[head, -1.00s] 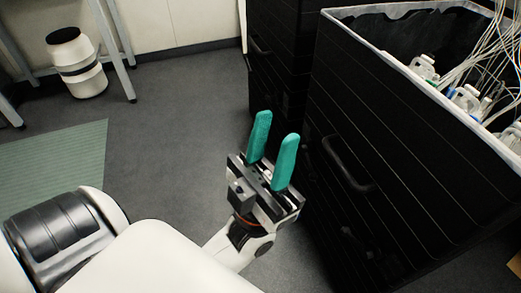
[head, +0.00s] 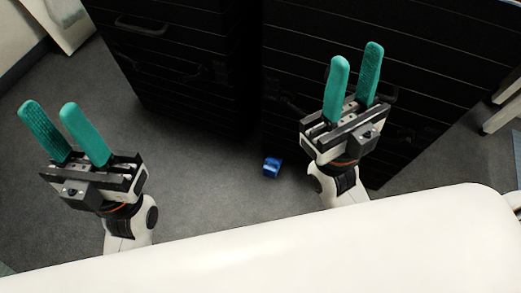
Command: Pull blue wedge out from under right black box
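The blue wedge (head: 272,167) is a small blue block on the grey floor, in front of the gap between the two black boxes. The right black box (head: 420,75) stands behind my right gripper. It cannot be told whether the wedge touches this box. My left gripper (head: 46,118) is open and empty at the left, above the floor. My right gripper (head: 357,58) is open and empty, up and to the right of the wedge, in front of the right box. Both have teal fingers. The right gripper hides part of the box's lower front.
A left black box (head: 190,70) with a handle stands at the back. Bare grey floor (head: 205,185) lies between my grippers. White furniture (head: 62,20) stands at the far left, and a white leg (head: 503,115) shows at the right edge.

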